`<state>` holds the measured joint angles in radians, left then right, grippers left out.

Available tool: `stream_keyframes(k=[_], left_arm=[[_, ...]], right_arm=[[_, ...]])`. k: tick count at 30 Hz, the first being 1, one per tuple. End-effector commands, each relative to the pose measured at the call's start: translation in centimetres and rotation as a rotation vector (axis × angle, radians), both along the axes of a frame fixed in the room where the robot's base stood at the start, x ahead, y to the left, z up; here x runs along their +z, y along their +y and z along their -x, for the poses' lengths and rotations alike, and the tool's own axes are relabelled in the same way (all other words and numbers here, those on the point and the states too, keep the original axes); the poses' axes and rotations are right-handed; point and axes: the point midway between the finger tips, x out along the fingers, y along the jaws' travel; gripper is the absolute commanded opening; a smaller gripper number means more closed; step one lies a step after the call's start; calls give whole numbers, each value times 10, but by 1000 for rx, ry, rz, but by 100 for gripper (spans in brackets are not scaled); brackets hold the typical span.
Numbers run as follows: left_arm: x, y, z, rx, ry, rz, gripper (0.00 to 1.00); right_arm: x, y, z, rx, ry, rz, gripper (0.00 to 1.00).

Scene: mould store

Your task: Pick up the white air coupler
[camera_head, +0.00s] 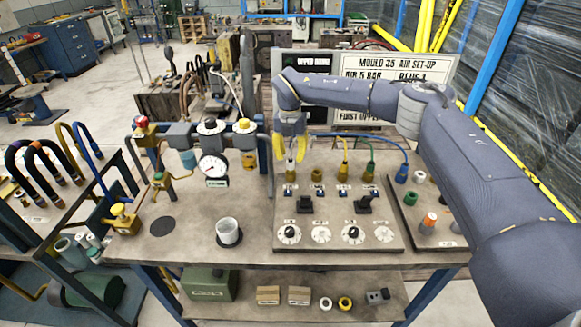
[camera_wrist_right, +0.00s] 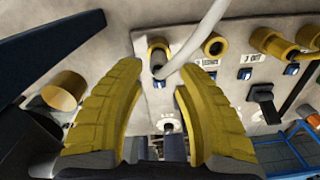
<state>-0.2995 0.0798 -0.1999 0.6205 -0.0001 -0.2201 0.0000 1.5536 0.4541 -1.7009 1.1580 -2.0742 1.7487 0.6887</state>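The white air coupler (camera_head: 291,169) stands at the leftmost port of the sloped panel (camera_head: 377,238), just below my right gripper in the head view. In the right wrist view its white hose (camera_wrist_right: 204,32) curves up from a yellow-rimmed port and passes ahead of the fingertips. My right gripper (camera_head: 290,154) points down with its yellow fingers apart and nothing gripped between them. In the right wrist view the gripper (camera_wrist_right: 157,82) is open on either side of the port area. The fingers partly hide the coupler in the head view. My left gripper is not in view.
Yellow (camera_head: 343,170), green (camera_head: 369,170) and blue (camera_head: 402,173) hose couplers stand to the right. A gauge (camera_head: 213,167) and valves stand left. A grey cup (camera_head: 228,232) sits in front. The sign board (camera_head: 425,75) stands behind. Bare bench shows at front left.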

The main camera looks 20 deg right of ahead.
Motion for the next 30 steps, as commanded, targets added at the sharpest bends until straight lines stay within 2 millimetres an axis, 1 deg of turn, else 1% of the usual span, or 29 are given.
stream_keyframes(k=[6, 9, 18, 27, 30], left_arm=[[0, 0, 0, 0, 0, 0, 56], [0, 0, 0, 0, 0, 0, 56], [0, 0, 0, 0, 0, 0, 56], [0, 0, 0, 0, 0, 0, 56], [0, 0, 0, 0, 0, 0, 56]], right_arm=[[-28, 0, -2, -1, 2, 0, 34], [-38, 0, -1, -1, 2, 0, 34], [-40, 0, -2, 0, 0, 0, 35], [-40, 0, -2, 0, 0, 0, 0], [-40, 0, -2, 0, 0, 0, 0]])
